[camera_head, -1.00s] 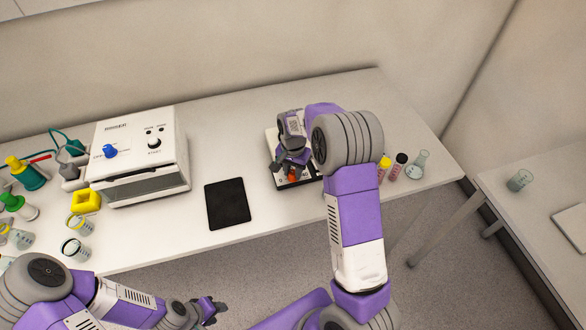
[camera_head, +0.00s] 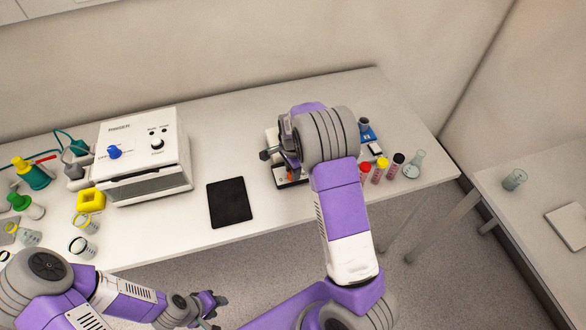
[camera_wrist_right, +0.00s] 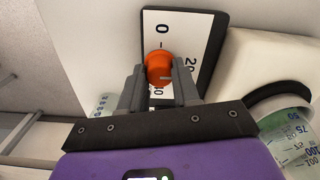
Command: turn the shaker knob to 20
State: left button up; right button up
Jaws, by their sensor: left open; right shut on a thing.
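The shaker (camera_head: 271,138) stands on the table right of centre in the head view, mostly hidden behind my right arm. Its orange knob (camera_wrist_right: 159,66) sits on a dark-bordered white dial (camera_wrist_right: 192,40) in the right wrist view. A "0" shows above the knob and a partly hidden "20" at its right. My right gripper (camera_wrist_right: 159,82) is shut on the knob, one finger on each side. My left gripper (camera_head: 208,302) is open and empty before the table's front edge.
A black pad (camera_head: 229,203) lies at centre. Right of my arm are capped tubes (camera_head: 380,170), a flask (camera_head: 414,164) and a blue device (camera_head: 367,133). A beaker (camera_wrist_right: 290,140) sits close to my right gripper.

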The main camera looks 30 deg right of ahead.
jog(key=shift+a, duration=0.1)
dwell(0.3)
jog(key=o, duration=1.1)
jog(key=shift+c, duration=0.2)
notch_tip(320, 180, up, 8)
jog(key=shift+f+p, duration=0.2)
jog(key=shift+p, duration=0.15)
jog(key=shift+r, duration=0.1)
